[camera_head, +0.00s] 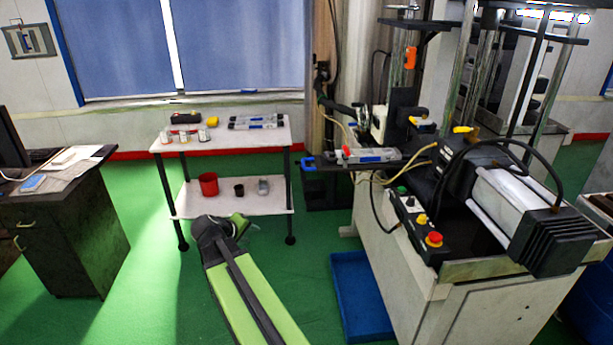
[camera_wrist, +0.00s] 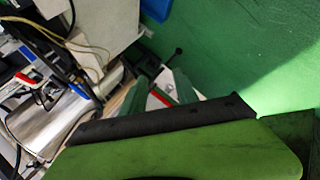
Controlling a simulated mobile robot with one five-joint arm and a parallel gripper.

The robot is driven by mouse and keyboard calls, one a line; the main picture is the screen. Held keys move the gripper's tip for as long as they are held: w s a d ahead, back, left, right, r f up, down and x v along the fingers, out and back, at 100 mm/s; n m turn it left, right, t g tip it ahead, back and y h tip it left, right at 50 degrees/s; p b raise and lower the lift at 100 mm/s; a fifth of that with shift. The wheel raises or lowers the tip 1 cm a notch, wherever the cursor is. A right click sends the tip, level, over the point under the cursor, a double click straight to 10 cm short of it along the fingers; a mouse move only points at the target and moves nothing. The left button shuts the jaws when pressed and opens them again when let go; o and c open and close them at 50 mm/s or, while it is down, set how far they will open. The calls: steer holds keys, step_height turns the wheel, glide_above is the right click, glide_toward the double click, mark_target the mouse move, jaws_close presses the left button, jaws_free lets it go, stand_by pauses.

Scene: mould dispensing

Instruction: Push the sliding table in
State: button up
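The sliding table (camera_head: 378,163) is a dark flat plate on the left side of the moulding machine. It sticks out to the left and bears a grey mould (camera_head: 362,156) with red and blue marks. A blue handle-like part (camera_head: 308,162) is at its left end. My gripper (camera_head: 236,226) is low in front of the trolley, to the left of and below the sliding table, and apart from it. In the wrist view two green fingers (camera_wrist: 162,92) stand apart with nothing clearly held between them.
The trolley (camera_head: 265,138) bears moulds and small bottles on top, and a red cup (camera_head: 208,184) below. The machine (camera_head: 400,255) fills the right side, with a blue tray (camera_head: 358,295) at its foot. A dark desk (camera_head: 70,235) is at left. Green floor between is clear.

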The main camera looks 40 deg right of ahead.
steer(key=w+d+r+n+t+h+b, duration=0.1)
steer(key=d+r+h+b, duration=0.15)
steer(key=d, duration=0.55)
steer(key=w+d+r+n+t+h+b, duration=0.1)
steer(key=d+n+h+b, duration=0.15)
steer(key=d, duration=0.55)
steer(key=n+t+h+b, duration=0.3)
steer(key=n, duration=0.1)
glide_toward(305, 161)
steer(key=p+x, duration=0.1)
steer(key=x, duration=1)
steer(key=shift+w+d+f+p, duration=0.1)
steer(key=shift+f+p, duration=0.05)
steer(key=shift+p, duration=0.2)
steer(key=shift+f, duration=0.1)
jaws_close()
steer(key=shift+w, duration=0.1)
